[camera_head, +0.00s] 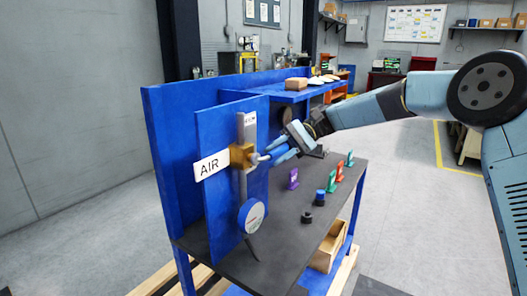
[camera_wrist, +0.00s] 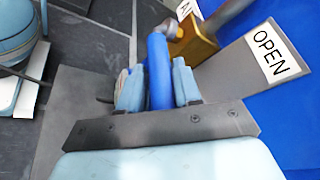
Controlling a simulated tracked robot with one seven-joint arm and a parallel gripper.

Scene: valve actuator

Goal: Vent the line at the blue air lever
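The blue air lever (camera_wrist: 158,72) runs from a grey elbow at the brass valve block (camera_wrist: 196,42) into my gripper (camera_wrist: 160,88). The lever lies between my two light-blue fingers, which look closed against its sides. In the head view the brass block (camera_head: 240,157) sits on the blue panel beside the white AIR sign (camera_head: 211,165). My gripper (camera_head: 284,149) is in front of it at the right, hiding most of the lever. The lever sticks out from the block to the right. An OPEN label (camera_wrist: 270,53) is on the grey plate beside the valve.
A round blue gauge (camera_head: 251,216) is below the valve. The dark bench top (camera_head: 270,262) carries purple, green and red upright tags (camera_head: 339,172) and small dark knobs (camera_head: 307,218). A wooden box (camera_head: 330,246) is under it. Floor to the right is open.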

